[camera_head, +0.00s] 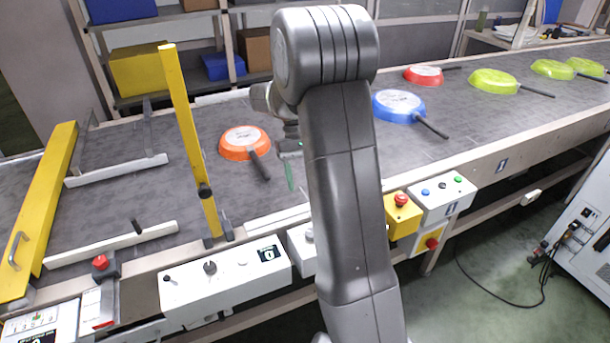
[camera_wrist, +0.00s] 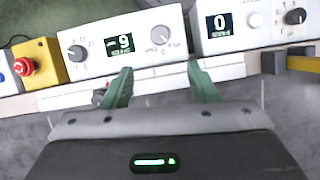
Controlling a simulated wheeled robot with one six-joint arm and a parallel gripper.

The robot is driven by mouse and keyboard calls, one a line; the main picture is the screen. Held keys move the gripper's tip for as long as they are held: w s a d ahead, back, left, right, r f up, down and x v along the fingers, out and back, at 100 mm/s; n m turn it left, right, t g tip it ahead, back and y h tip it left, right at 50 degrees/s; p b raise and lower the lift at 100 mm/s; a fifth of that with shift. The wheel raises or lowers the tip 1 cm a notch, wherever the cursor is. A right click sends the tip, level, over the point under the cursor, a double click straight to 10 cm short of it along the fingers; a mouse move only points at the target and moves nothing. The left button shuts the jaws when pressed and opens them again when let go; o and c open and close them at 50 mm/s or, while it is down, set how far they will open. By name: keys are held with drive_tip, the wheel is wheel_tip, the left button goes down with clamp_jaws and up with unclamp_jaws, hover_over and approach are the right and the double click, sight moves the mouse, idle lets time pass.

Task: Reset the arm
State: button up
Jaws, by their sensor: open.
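My arm rises through the middle of the head view and bends over at the top. My gripper (camera_head: 290,168) hangs above the conveyor belt (camera_head: 90,205), partly hidden behind the arm. Its green fingers are near the orange pan (camera_head: 243,141), just right of its handle. In the wrist view my gripper (camera_wrist: 160,88) shows two green fingers spread apart with nothing between them. Beyond the fingertips are the white rail and the control boxes along the belt's edge.
Yellow gate posts (camera_head: 190,135) stand at the left. Blue (camera_head: 397,106), red (camera_head: 423,76) and lime pans (camera_head: 493,82) lie on the belt to the right. Shelves with bins (camera_head: 140,70) stand behind.

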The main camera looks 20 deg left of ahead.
drive_tip(key=shift+f, duration=0.1)
drive_tip(key=x, duration=1.3)
drive_tip(key=shift+s+d+f, duration=0.15)
drive_tip(key=shift+f, duration=0.1)
